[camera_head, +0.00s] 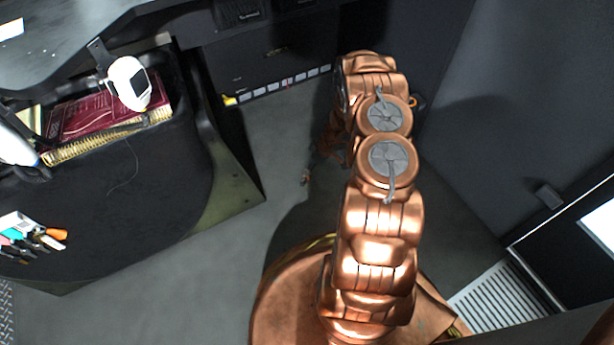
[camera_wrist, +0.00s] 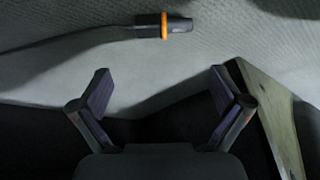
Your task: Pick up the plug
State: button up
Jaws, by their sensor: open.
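The plug (camera_wrist: 178,25) is a small dark cylinder with an orange ring, near the top middle of the wrist view. A dark cable (camera_wrist: 75,40) runs from it to the left. It lies on a light grey textured surface (camera_wrist: 230,50). My gripper (camera_wrist: 158,88) is open, its two fingers wide apart and nothing between them. The plug is beyond the fingertips, roughly centred between them and apart from them. In the head view my copper arm hides much of the area around the gripper, and I cannot clearly make out the plug there.
A pale greenish panel edge (camera_wrist: 270,115) stands close to the right finger. In the head view, a dark desk (camera_head: 110,215) at left carries books (camera_head: 95,115), a white device (camera_head: 129,84) and tools (camera_head: 40,238). Grey floor (camera_head: 225,260) is open between desk and arm.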

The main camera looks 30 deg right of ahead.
jog(key=shift+s+b+x, duration=0.15)
jog(key=shift+b+x, duration=0.15)
jog(key=shift+x, duration=0.45)
jog(key=shift+s+b+x, duration=0.15)
jog(key=shift+b+x, duration=0.1)
jog(key=shift+x, duration=0.55)
jog(key=f+b, duration=0.2)
jog(key=f, duration=0.2)
jog(key=shift+w+a+f+b, duration=0.15)
jog(key=shift+w+a+b, duration=0.05)
jog(key=shift+a+b, duration=0.2)
jog(key=shift+w+f, duration=0.25)
jog(key=shift+f, duration=0.15)
jog(key=c, duration=1)
